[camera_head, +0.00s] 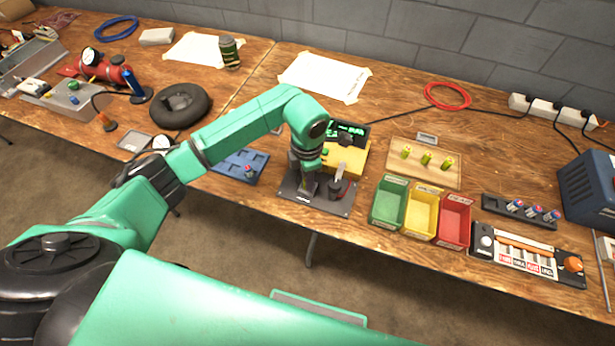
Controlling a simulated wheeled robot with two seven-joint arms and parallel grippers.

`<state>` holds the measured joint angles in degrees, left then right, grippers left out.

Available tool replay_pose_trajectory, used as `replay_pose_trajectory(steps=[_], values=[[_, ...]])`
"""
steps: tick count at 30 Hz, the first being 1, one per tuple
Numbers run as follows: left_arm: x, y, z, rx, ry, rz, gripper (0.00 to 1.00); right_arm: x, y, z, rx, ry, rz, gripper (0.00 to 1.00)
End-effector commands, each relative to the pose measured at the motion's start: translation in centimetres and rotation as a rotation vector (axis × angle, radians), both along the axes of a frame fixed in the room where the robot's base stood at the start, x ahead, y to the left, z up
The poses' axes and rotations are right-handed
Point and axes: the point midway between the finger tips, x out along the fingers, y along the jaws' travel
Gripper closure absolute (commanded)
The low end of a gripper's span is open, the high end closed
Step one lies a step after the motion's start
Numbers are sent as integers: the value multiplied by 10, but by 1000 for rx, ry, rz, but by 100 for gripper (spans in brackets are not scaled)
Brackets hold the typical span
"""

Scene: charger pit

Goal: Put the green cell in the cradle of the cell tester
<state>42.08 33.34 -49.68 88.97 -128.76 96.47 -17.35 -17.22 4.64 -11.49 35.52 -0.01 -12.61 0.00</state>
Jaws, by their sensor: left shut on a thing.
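My left gripper (307,187) points down over the dark base plate (290,190) in front of the yellow box with a lit green screen (347,132), which looks like the cell tester. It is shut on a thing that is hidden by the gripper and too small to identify. The cradle is hidden or cannot be made out. Several yellow-green cylinders (426,159) stand on a wooden board to the right; I cannot tell whether one is the green cell. My right gripper is not in view.
Green (388,203), yellow (420,212) and red bins (453,221) stand right of the tester. A dark rack (519,212) holds small cylinders. A blue tray (240,166) lies left of the gripper. A black cable runs behind the tester.

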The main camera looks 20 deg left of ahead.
Motion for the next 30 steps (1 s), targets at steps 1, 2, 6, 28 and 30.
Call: replay_pose_trajectory(steps=[1, 2, 6, 28, 30], values=[[0, 0, -1, 0, 0, 0, 100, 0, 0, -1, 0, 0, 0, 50], [0, 0, 0, 0, 0, 0, 100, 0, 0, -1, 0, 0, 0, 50], [0, 0, 0, 0, 0, 0, 100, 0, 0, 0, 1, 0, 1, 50], [0, 0, -6, 0, -1, 0, 100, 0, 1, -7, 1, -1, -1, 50], [0, 0, -7, 0, -1, 0, 100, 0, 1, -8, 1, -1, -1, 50]])
